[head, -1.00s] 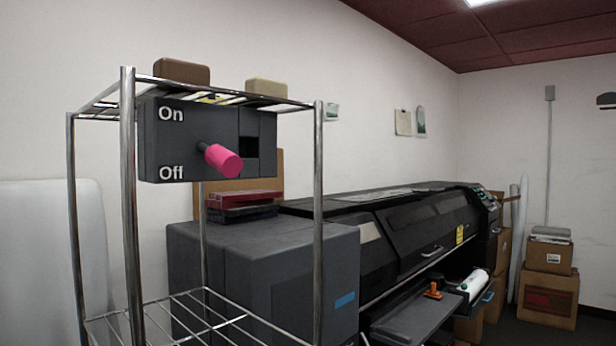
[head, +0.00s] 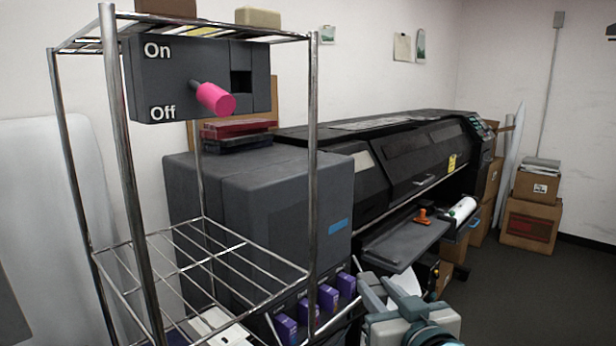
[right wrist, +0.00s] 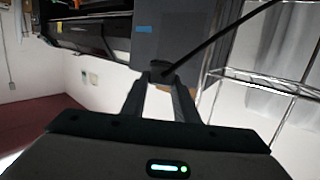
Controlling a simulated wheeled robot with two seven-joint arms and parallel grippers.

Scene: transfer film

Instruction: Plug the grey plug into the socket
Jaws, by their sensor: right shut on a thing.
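The dark grey switch box (head: 175,75) with "On" and "Off" marks and a pink-tipped lever (head: 215,98) hangs under the rack's top shelf. A dark square opening (head: 241,84) in its right part looks like the socket; nothing is in it. My right gripper (head: 390,288) is low in the head view, below and right of the box and well apart from it. In the right wrist view its fingers (right wrist: 162,80) are shut on a small dark plug (right wrist: 161,70). A dark cord (right wrist: 225,33) runs from there to the upper right. The plug is not clear in the head view. My left gripper is not in view.
The metal rack's front post (head: 312,150) stands between the box and my right gripper. A wire lower shelf (head: 200,265) is beneath. A grey cabinet (head: 260,200), a large black printer (head: 410,160) and several purple cartridges (head: 327,298) are behind. Open floor (head: 515,290) lies at right.

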